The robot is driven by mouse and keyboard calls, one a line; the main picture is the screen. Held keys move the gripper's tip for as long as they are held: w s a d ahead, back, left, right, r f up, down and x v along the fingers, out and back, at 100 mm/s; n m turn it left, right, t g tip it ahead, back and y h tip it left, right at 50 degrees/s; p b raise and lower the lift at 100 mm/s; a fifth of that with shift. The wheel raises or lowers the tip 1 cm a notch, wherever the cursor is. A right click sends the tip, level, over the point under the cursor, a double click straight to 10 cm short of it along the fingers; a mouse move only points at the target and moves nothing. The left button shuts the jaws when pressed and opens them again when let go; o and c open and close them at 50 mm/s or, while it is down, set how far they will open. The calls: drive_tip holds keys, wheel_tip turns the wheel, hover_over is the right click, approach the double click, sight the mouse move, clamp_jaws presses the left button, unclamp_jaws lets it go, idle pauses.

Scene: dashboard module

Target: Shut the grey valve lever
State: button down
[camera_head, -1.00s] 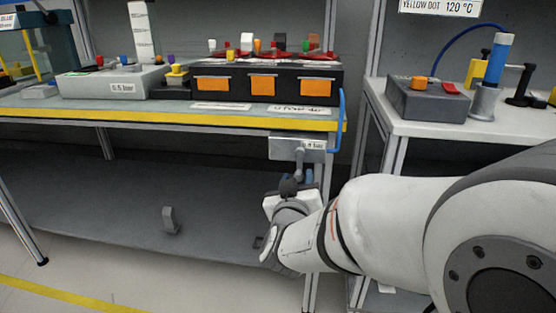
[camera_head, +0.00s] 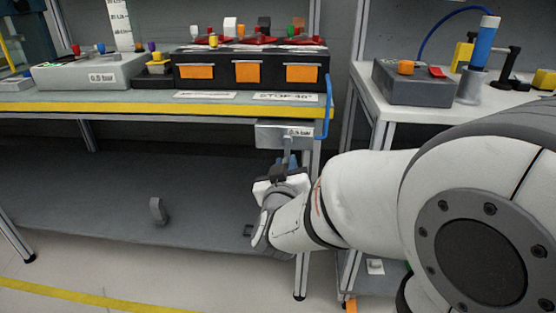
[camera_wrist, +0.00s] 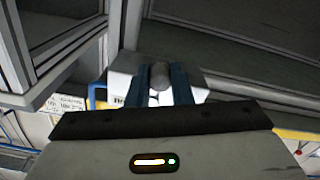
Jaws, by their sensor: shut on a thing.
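The grey valve lever (camera_head: 287,147) hangs down from a pale valve box (camera_head: 270,135) under the front edge of the bench, near its right end. In the wrist view the lever's rounded grey end (camera_wrist: 159,76) lies between the two blue fingers of my gripper (camera_wrist: 162,88). My gripper is shut on it. In the head view my gripper (camera_head: 288,162) is just below the box, and its fingers cover the lower part of the lever. The valve box also shows behind the fingers in the wrist view (camera_wrist: 123,86).
A blue hose (camera_head: 329,108) loops beside the bench's right end, above the valve box. A bench leg (camera_head: 302,270) stands close to my wrist. The lower shelf (camera_head: 90,200) is mostly bare, with a small grey piece (camera_head: 157,210) on it. A white table (camera_head: 400,118) stands at right.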

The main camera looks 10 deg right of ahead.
sight(267, 137)
drive_tip(key=shift+a, duration=0.1)
drive_tip(key=shift+w+a+m+b, duration=0.15)
drive_tip(key=shift+a+m+b, duration=0.25)
drive_tip(key=shift+m+b, duration=0.45)
drive_tip(key=a+r+m+b, duration=0.1)
drive_tip(key=m, duration=0.3)
drive_tip(key=a+r+m+b, duration=0.1)
drive_tip(key=m, duration=0.3)
drive_tip(key=w+a+r+m, duration=0.1)
drive_tip(key=m, duration=0.4)
drive_tip(key=shift+a+r+b, duration=0.2)
drive_tip(key=shift+r+b, duration=0.15)
drive_tip(key=shift+b, duration=0.05)
drive_tip(key=shift+w+a+r+m, duration=0.1)
drive_tip(key=shift+r+m, duration=0.3)
drive_tip(key=shift+m, duration=0.45)
drive_tip(key=shift+r+m, duration=0.35)
drive_tip(key=shift+m, duration=0.45)
drive_tip(key=c, duration=1.3)
unclamp_jaws()
